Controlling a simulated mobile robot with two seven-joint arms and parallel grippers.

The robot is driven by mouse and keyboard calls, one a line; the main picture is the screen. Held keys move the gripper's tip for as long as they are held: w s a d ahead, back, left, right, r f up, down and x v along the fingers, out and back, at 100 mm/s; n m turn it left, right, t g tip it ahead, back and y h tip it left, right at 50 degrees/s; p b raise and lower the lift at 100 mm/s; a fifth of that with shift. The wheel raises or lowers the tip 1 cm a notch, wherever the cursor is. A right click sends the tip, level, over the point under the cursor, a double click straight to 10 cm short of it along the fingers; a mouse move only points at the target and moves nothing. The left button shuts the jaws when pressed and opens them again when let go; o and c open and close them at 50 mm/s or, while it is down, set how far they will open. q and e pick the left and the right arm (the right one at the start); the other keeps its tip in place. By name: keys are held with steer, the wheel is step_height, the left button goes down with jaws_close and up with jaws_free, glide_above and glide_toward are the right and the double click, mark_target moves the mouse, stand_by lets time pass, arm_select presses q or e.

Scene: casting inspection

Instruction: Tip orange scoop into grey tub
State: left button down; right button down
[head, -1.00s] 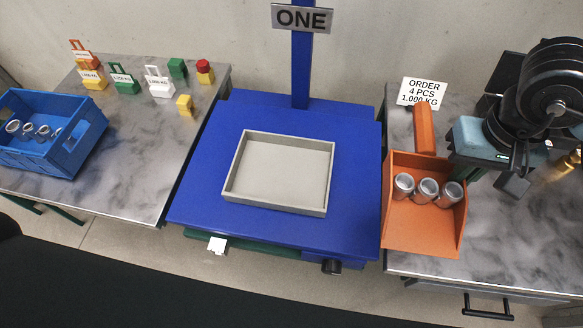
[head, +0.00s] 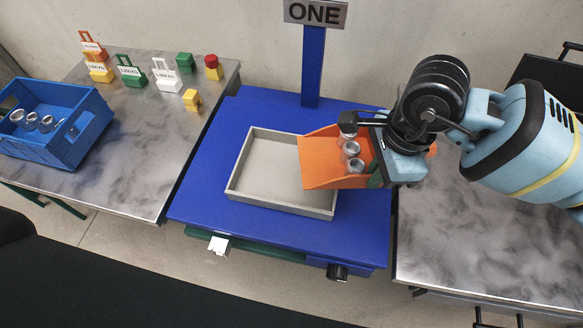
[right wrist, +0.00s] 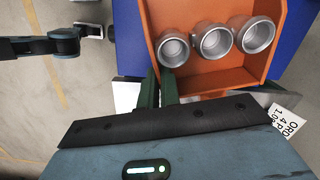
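The orange scoop (head: 316,165) is over the right part of the grey tub (head: 240,190) and hides some of its right side. Three metal castings lie in the scoop; in the right wrist view they sit in a row (right wrist: 211,41) inside the orange walls (right wrist: 205,78). My right gripper (head: 376,176) is at the scoop's handle end, shut on it; most of the handle is hidden behind the gripper. The visible floor of the tub is bare. My left gripper is not in the head view.
The tub stands on a blue scale platform (head: 205,195) with a post and a ONE sign (head: 315,13) behind. A blue crate (head: 75,148) with castings stands on the left table, near several coloured blocks. The right table (head: 470,240) has clear room.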

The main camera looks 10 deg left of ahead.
mark_target(346, 169)
steer(key=a+m, duration=0.1)
steer(key=a+f+m, duration=0.1)
steer(key=a+m, duration=0.1)
steer(key=shift+w+a+f+m, duration=0.3)
steer(key=shift+w+a+f, duration=0.05)
steer(key=shift+w, duration=0.05)
steer(key=shift+a+r+h+p, duration=0.4)
steer(key=shift+r+h+p, duration=0.1)
steer(key=shift+p, duration=0.15)
steer(key=shift+a+h, duration=0.3)
steer(key=shift+h, duration=0.3)
steer(key=h, duration=0.1)
steer(key=a+h+p, duration=0.1)
steer(key=shift+a+r+h, duration=0.1)
steer(key=shift+r+h, duration=0.1)
steer(key=shift+h, duration=0.1)
steer(key=shift+a+r+h+b, duration=0.1)
steer(key=shift+a+h+b, duration=0.3)
steer(key=shift+a+h, duration=0.65)
steer(key=shift+a+r+h+p, duration=0.5)
steer(key=shift+h+p, duration=0.1)
steer(key=shift+h, duration=0.25)
steer(key=shift+a+h, duration=0.3)
steer(key=shift+f, duration=0.1)
